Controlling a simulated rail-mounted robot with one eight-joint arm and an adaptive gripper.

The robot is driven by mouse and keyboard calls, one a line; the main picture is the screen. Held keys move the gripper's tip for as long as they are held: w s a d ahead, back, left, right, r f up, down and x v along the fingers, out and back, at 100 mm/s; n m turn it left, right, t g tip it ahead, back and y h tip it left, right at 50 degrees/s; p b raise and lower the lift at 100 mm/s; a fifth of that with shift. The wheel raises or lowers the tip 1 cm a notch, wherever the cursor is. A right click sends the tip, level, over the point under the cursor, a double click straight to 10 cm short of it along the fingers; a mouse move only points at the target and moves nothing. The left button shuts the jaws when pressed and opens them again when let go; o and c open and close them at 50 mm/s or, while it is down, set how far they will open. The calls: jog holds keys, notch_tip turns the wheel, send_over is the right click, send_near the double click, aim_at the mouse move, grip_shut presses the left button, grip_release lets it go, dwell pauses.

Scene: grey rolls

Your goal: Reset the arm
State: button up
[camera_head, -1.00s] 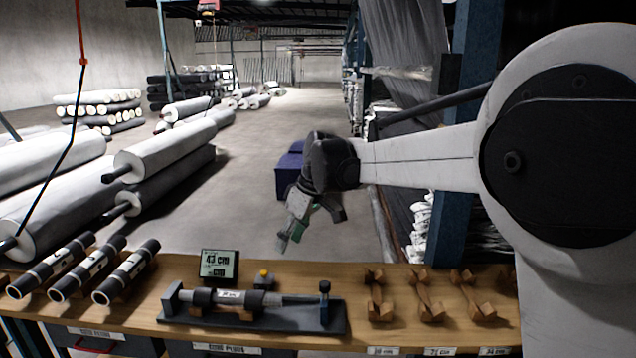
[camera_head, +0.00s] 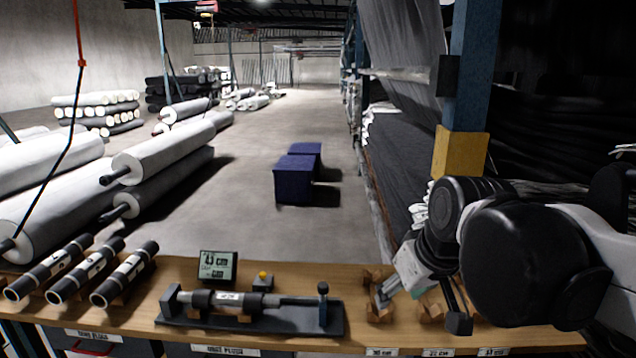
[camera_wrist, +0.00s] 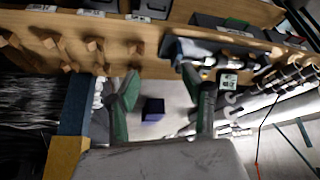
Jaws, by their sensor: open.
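My gripper (camera_head: 420,300) is in front of the right part of the wooden bench (camera_head: 300,342) in the head view, overlapping the wooden cradles. It is open. In the wrist view its two green-lined fingers (camera_wrist: 160,88) stand apart with nothing between them. Floor and a dark blue box (camera_wrist: 153,109) show in the gap beyond. My arm reaches in from the right edge of the head view.
A fixture holding a dark tube (camera_head: 250,302) sits mid-bench, with a display (camera_head: 217,266) reading about 43 cm behind it. Several dark tubes (camera_head: 83,268) lie at left. Blue boxes (camera_head: 295,183) stand on the floor. A blue post (camera_head: 470,85) rises at right.

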jog(key=s+d+f+m+t+h, duration=0.1)
jog(key=s+d+f+m, duration=0.2)
jog(key=s+d+f, duration=0.3)
jog(key=s, duration=0.4)
jog(key=shift+s+m+t+h, duration=0.2)
jog(key=shift+m+t+h, duration=0.1)
jog(key=shift+t, duration=0.1)
